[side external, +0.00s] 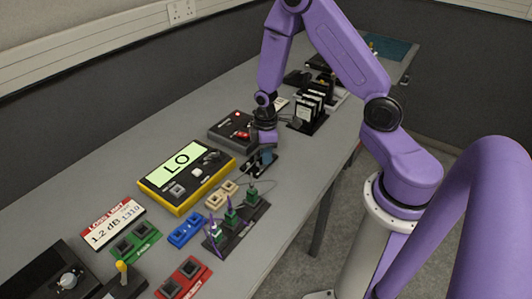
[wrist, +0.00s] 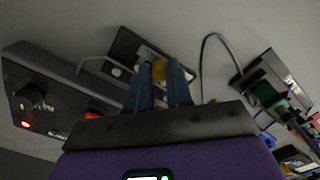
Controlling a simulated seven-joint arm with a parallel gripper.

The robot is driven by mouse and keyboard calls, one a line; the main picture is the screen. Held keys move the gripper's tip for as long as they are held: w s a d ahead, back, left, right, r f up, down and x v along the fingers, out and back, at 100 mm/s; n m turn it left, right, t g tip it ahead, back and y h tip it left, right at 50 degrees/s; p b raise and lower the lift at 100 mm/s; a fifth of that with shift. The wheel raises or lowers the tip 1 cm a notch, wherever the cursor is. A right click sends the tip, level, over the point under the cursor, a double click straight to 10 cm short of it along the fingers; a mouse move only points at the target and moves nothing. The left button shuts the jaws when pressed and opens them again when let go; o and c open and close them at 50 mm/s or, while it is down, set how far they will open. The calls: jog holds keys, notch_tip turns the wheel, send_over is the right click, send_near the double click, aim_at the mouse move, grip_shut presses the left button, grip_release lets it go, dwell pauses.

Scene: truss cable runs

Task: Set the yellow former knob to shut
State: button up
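The yellow former knob (wrist: 158,70) shows in the wrist view between the tips of my two blue fingers, filling the narrow gap. It stands on a small black plate (wrist: 122,50) that also carries a pale round part. My gripper (wrist: 160,66) looks shut on the knob, one finger on each side. In the side view my gripper (side external: 264,155) reaches down to the black plate (side external: 254,169) beside the yellow-edged meter, and my fingers hide the knob there. The knob's setting and any markings cannot be read.
A black box (side external: 232,130) with a red control is just behind my gripper. The meter (side external: 186,168) reading LO is at left, and a board with green clips (side external: 236,218) is in front. Black card holders (side external: 309,112) stand behind on the right. A grey cable (wrist: 207,60) curves close to my fingers.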

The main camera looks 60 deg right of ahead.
grip_shut()
jog(key=shift+w, duration=0.95)
jog(key=o, duration=0.7)
grip_release()
jog(key=shift+w, duration=0.1)
jog(key=shift+c, duration=0.2)
jog(key=shift+r, duration=0.1)
notch_tip(320, 180, up, 17)
jog(key=shift+r, duration=0.15)
